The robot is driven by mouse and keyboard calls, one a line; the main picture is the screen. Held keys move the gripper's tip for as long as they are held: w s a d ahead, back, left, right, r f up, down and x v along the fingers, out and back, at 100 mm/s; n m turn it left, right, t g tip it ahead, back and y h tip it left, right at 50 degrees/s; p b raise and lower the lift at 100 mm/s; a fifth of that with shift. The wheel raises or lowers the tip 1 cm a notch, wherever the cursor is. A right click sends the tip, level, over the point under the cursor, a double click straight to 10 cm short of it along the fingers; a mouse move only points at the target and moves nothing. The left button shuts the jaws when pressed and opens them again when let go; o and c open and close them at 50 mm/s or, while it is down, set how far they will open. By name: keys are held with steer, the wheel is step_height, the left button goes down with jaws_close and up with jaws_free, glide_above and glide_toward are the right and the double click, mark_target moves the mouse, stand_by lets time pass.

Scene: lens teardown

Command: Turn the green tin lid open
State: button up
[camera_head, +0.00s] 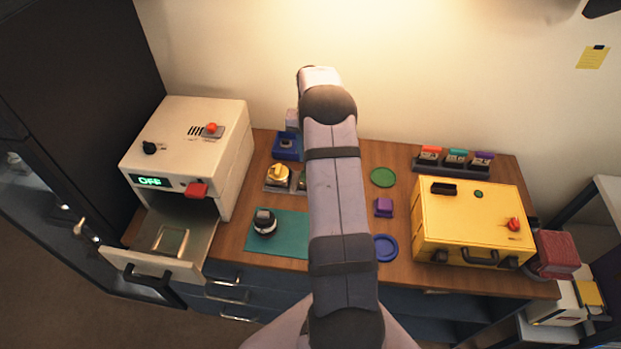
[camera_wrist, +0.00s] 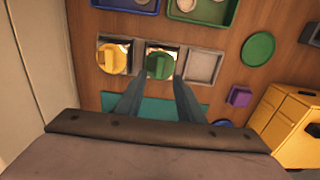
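The green tin lid (camera_wrist: 159,65) shows in the wrist view, a round green lid with a raised grip bar, in the middle one of a row of square holders. My gripper (camera_wrist: 158,80) is open and empty in the wrist view. Its two fingers point towards the green lid, one to each side of its near edge. I cannot tell how far above the lid they are. In the head view my gripper is hidden behind my arm.
A yellow-lidded tin (camera_wrist: 114,58) sits left of the green one, an empty grey holder (camera_wrist: 204,67) right. A teal mat (camera_head: 284,219) carries a dark lens part (camera_head: 265,223). A white machine (camera_head: 185,150) with an open drawer stands left, a yellow box (camera_head: 470,218) right.

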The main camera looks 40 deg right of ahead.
step_height(320, 180, up, 5)
steer(key=p, duration=0.3)
steer(key=shift+r, duration=0.2)
stand_by(0.6)
